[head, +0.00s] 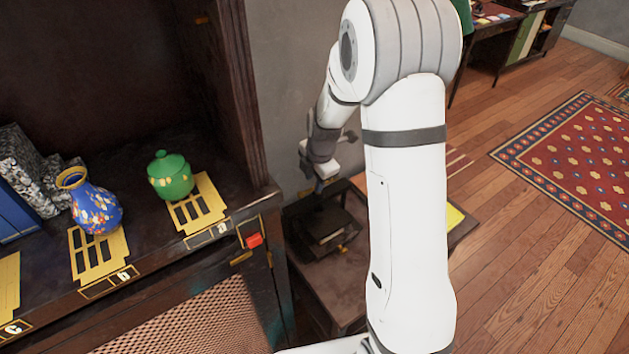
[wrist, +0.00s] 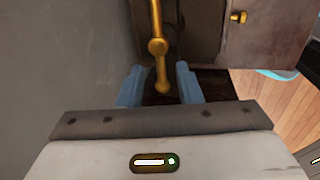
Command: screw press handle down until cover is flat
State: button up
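The press (head: 318,236) is a dark, boxy thing on a small wooden side table, partly hidden by my arm in the head view. Its brass handle (wrist: 158,47) is a bar with a round knob in its middle, seen from above in the wrist view. My gripper (wrist: 160,86) has blue fingers set apart, one on each side of the bar's near end. There are visible gaps between the bar and both fingers. In the head view my gripper (head: 321,186) points down above the press. I cannot tell whether the cover is flat.
A dark cabinet (head: 262,205) stands left of the press, with a green lidded pot (head: 171,177) and a blue vase (head: 95,208) on it. A grey wall is close behind. A yellow sheet (head: 454,216) lies right of my arm. Open wooden floor (head: 520,270) is at right.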

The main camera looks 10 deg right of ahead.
jog(key=shift+w+a+f, duration=0.1)
jog(key=shift+w+f, duration=0.05)
jog(key=shift+f, duration=0.5)
jog(key=shift+w+f, duration=0.1)
jog(key=shift+f, duration=0.55)
jog(key=shift+c, duration=0.2)
grip_shut()
